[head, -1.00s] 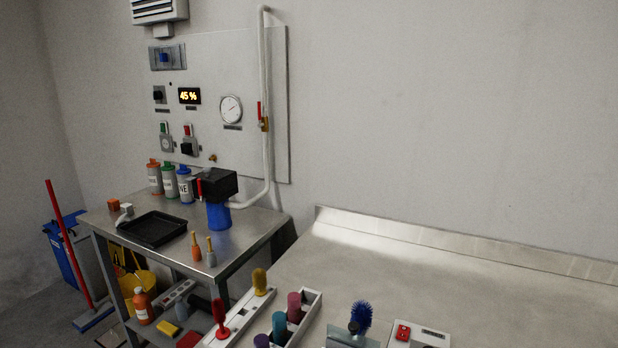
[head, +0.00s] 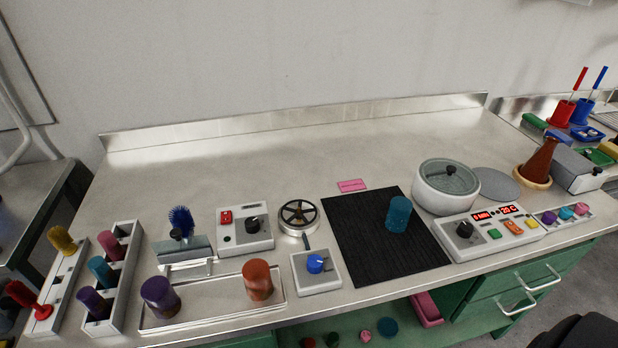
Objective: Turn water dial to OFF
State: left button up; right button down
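A small grey box (head: 322,281) with a blue dial (head: 315,263) stands near the front edge of the metal bench. Left of it is a grey box with a red switch (head: 226,217) and a black dial (head: 252,224). Another black dial (head: 464,230) sits on a control box with red displays on the right. No readable label shows which of these is the water dial, and the dial settings are too small to read.
A round metal burner-like device (head: 298,215) stands just behind the blue-dial box. A black mat (head: 352,240) with a teal cylinder (head: 398,214) lies right of it. A tray (head: 211,311) with two cylinders is on the left. The back of the bench is clear.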

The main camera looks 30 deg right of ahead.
aim_at(314, 265)
jog(key=z, duration=1.05)
jog(key=l+u, duration=0.65)
jog(key=i+j, duration=0.05)
jog(key=j, duration=0.05)
